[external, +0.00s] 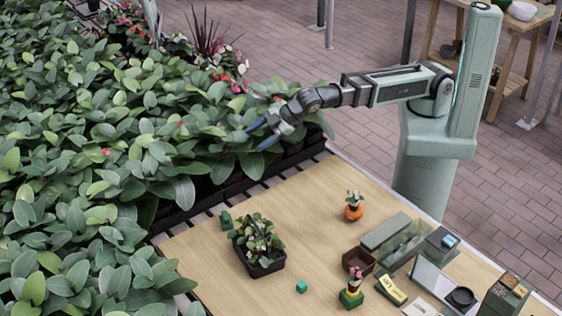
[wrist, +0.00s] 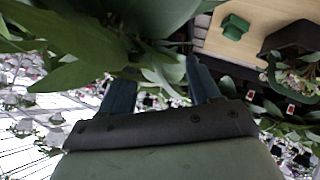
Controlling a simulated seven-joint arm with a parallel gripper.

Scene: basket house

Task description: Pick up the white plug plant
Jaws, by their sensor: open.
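A small plant with whitish blooms in a round orange pot (external: 354,206) stands upright on the wooden table, right of its middle; it is the whitest small plant I can make out. My gripper (external: 262,136) is open and empty, over the edge of the leafy bed, up and left of that pot and well apart from it. In the wrist view, my two blue fingers (wrist: 158,68) are spread, with large green leaves close in front of and between them. The orange pot does not show clearly in the wrist view.
A dark planter of leafy seedlings (external: 262,266) and a green block (external: 226,221) are on the table (external: 300,215). A brown pot (external: 357,261), a stacked pot with a plant (external: 351,297) and several boxes crowd the right. Dense foliage (external: 90,130) fills the left.

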